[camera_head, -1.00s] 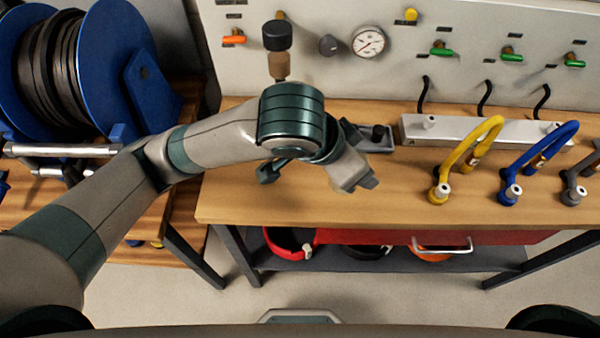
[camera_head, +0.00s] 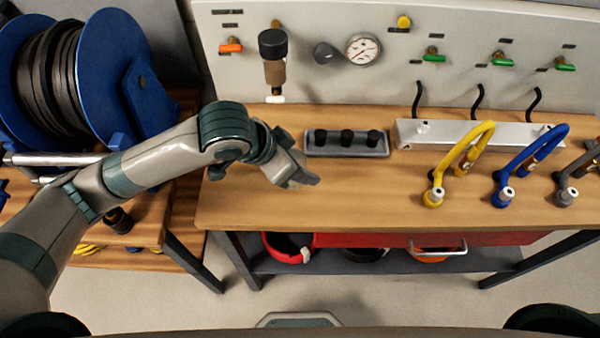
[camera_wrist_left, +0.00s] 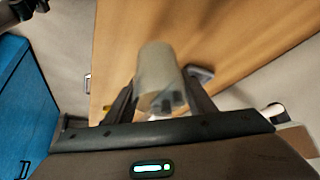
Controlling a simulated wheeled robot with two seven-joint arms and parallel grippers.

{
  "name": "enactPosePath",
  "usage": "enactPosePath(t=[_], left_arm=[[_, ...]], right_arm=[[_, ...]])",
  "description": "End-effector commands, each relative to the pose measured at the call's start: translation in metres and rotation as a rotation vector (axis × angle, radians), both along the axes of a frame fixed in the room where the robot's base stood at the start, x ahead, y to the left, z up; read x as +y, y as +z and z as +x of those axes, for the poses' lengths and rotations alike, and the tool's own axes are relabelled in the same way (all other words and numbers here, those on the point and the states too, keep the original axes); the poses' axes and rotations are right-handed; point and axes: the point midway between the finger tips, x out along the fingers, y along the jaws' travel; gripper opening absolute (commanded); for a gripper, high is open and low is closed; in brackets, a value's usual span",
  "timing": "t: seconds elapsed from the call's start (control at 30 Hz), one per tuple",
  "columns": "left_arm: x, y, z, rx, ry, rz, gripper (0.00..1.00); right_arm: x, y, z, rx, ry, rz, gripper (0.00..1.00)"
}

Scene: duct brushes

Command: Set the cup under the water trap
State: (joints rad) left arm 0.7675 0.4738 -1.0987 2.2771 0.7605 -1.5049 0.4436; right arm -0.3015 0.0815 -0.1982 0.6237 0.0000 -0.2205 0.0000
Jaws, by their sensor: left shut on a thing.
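The water trap (camera_head: 272,68) hangs on the grey panel, with a black cap, a brown bowl and a white tip at its lower end. My left gripper (camera_head: 304,181) is over the left part of the workbench, below and slightly right of the trap in the head view. In the left wrist view a pale, blurred cup (camera_wrist_left: 158,72) sits between the fingers of the left gripper (camera_wrist_left: 162,88), which is shut on it. I cannot make out the cup in the head view, where the gripper hides it. My right gripper is not in view.
A grey tray with black knobs (camera_head: 346,153) lies on the workbench (camera_head: 380,207) right of my gripper. Yellow (camera_head: 463,160) and blue (camera_head: 530,160) hoses stand further right. A pressure gauge (camera_head: 364,49) is beside the trap. A blue hose reel (camera_head: 105,70) is at left.

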Motion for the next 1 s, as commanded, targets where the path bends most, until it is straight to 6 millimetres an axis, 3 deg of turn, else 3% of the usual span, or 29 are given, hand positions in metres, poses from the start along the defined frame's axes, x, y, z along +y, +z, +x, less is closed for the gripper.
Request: enactPosePath(t=[0.17,0.5,0.93,0.97,1.0], left_arm=[[0.000,-0.003,0.000,0.002,0.000,0.000,0.28],[0.000,-0.038,-0.001,0.001,-0.001,0.002,0.28],[0.000,-0.042,-0.001,0.000,0.000,0.000,0.28],[0.000,-0.043,0.000,0.000,0.000,0.000,0.54],[0.000,-0.042,0.000,0.000,-0.001,0.000,0.64]], right_arm=[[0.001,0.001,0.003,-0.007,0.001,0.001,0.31],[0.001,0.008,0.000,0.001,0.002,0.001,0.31],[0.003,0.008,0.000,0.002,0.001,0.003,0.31],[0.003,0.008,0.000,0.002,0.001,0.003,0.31],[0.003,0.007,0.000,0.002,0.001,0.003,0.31]])
